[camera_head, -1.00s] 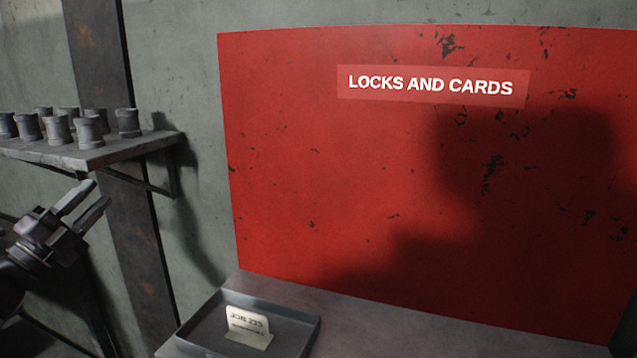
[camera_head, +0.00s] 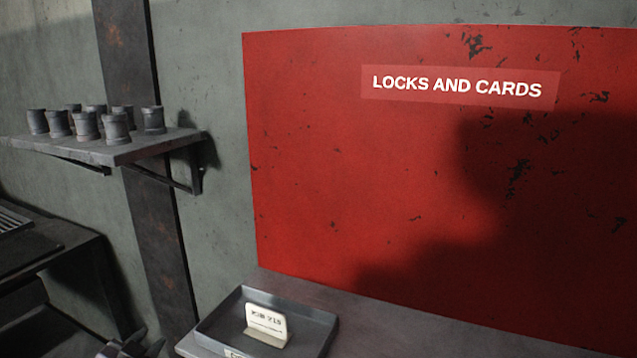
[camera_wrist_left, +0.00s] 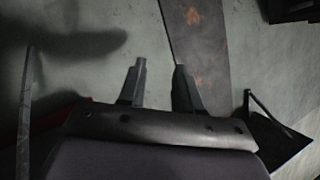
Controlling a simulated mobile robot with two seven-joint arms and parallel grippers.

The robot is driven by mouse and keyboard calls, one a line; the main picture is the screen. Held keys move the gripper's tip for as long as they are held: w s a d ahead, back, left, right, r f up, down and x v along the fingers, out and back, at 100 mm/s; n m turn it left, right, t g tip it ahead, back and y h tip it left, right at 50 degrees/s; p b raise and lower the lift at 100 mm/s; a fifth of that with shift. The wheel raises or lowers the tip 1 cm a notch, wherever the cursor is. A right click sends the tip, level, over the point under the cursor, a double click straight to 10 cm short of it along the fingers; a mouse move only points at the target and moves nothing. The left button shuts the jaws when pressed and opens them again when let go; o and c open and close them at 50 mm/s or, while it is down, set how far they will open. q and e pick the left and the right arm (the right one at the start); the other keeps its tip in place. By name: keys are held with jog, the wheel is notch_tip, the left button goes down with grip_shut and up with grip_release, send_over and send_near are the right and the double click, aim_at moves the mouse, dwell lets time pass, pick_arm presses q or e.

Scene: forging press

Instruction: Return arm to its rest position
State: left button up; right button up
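My left gripper (camera_head: 143,340) shows only in part at the bottom edge of the head view, just left of the grey tray and low down. In the left wrist view its two fingers (camera_wrist_left: 160,75) stand apart with nothing between them, so it is open and empty. The wall and a dark rusty post (camera_wrist_left: 200,50) show beyond the fingers. My right gripper is in neither view.
A tray (camera_head: 325,328) holding a small white card (camera_head: 266,322) sits on a ledge below the red "LOCKS AND CARDS" board (camera_head: 350,190). A wall shelf (camera_head: 120,153) bears several grey cups (camera_head: 115,127). A dark bench (camera_head: 50,255) stands at left.

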pick_arm(q)
jog(key=s+d+f+n+g+h, duration=0.1)
jog(key=s+d+f, duration=0.3)
jog(key=s, duration=0.4)
jog(key=s+d+f+g+h, duration=0.1)
jog(key=s+d+f, duration=0.4)
jog(key=s+d, duration=0.2)
jog(key=s+d+f+n+g+h, duration=0.1)
jog(key=s+d+f, duration=0.3)
jog(key=s, duration=0.7)
jog(key=shift+d+f+n+g, duration=0.35)
jog(key=shift+d+g, duration=0.25)
jog(key=shift+d, duration=0.4)
